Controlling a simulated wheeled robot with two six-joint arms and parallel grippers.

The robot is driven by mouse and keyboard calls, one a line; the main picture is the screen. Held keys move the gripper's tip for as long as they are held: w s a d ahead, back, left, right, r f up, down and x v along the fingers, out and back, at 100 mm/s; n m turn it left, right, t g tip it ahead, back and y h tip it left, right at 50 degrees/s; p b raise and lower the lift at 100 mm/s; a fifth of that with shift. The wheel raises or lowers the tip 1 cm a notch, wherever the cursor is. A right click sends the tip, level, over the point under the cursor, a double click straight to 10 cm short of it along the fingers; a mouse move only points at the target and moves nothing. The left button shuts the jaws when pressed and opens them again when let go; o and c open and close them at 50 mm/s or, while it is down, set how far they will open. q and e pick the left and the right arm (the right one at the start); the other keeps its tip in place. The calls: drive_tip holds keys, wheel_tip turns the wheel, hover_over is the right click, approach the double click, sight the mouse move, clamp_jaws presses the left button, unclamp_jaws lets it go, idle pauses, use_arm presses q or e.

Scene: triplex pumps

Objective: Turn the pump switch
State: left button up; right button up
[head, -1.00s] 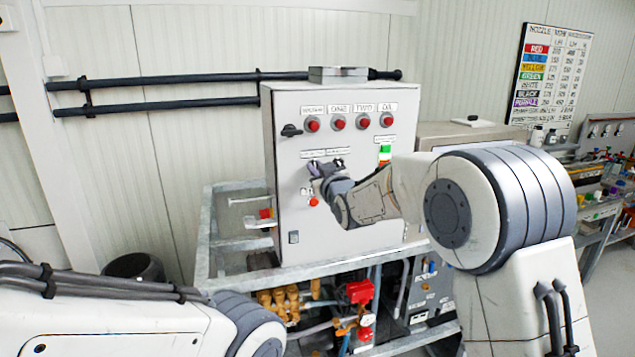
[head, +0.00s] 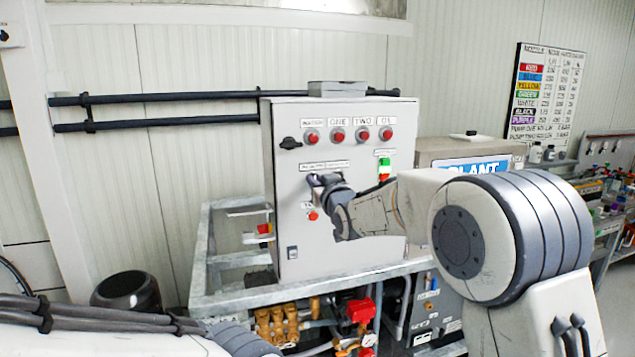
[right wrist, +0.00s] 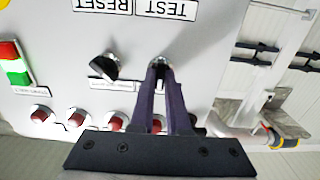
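A grey control panel (head: 345,235) faces me, with dark rotary knobs in its middle row. My right gripper (head: 318,180) is at the panel, at the left knob of that row. In the right wrist view, which is upside down, the dark fingers (right wrist: 158,80) come together around this switch knob (right wrist: 158,63) with its silver ring; the knob is mostly hidden between the tips. A second black knob (right wrist: 106,66) is beside it, clear of the fingers, and is hidden by my gripper in the head view. My left gripper is out of view.
Red buttons (head: 362,134) line the panel's top, with a black rotary handle (head: 290,143) at upper left. A green and red switch (head: 384,170) is to the right. A grey metal frame (head: 225,299) with pump parts stands below. A wall chart (head: 545,92) hangs at right.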

drive_tip(key=o, duration=0.4)
drive_tip(key=shift+s, duration=0.1)
drive_tip(key=b+v, duration=0.4)
drive_tip(key=v, duration=0.6)
drive_tip(key=shift+s+d+r+b, duration=0.1)
drive_tip(key=shift+s+b, duration=0.05)
drive_tip(key=shift+b, duration=0.25)
